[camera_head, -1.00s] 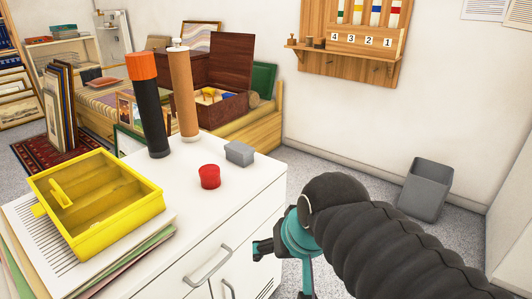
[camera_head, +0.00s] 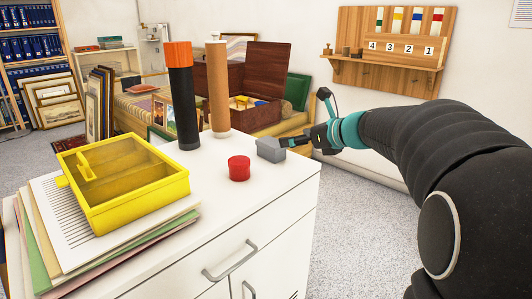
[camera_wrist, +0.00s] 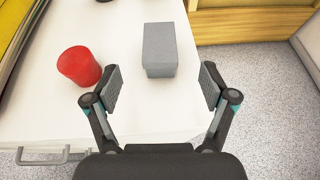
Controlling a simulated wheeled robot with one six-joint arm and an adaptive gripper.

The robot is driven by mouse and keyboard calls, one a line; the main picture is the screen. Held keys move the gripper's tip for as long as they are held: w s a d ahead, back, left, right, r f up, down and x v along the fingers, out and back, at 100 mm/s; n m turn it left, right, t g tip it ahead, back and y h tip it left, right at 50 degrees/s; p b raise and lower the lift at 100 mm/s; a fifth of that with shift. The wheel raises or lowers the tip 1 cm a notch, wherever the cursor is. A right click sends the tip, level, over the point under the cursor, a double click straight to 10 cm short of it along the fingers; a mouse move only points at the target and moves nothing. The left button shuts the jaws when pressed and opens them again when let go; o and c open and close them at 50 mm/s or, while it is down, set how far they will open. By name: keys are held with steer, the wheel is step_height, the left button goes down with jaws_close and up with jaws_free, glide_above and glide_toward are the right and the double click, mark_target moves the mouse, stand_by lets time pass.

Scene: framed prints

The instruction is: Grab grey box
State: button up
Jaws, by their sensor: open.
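The grey box (camera_head: 271,149) is a small block on the white cabinet top, near its right edge. In the wrist view the grey box (camera_wrist: 160,50) lies ahead, with its near end level with the fingertips and between their lines. My gripper (camera_wrist: 160,88) is open, one finger on each side, and nothing is held. In the head view my gripper (camera_head: 300,141) comes in from the right at the cabinet's edge, close to the box. Whether a finger touches the box cannot be told there.
A red cylinder (camera_head: 239,168) stands left of the box, close to my left finger in the wrist view (camera_wrist: 79,66). A yellow tray (camera_head: 125,180) sits on papers at the left. Black-orange (camera_head: 183,100) and brown (camera_head: 218,90) tubes stand behind on the white cabinet (camera_head: 225,215).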

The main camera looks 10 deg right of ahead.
mark_target(269, 140)
steer(key=b+x, duration=0.1)
steer(key=x, duration=1.1)
steer(key=shift+a+f+b, duration=0.1)
steer(key=shift+f+b, duration=0.1)
steer(key=shift+b, duration=0.1)
steer(key=shift+c, duration=0.2)
steer(key=c, duration=1.2)
steer(key=shift+c, duration=0.5)
steer(key=shift+r, duration=0.15)
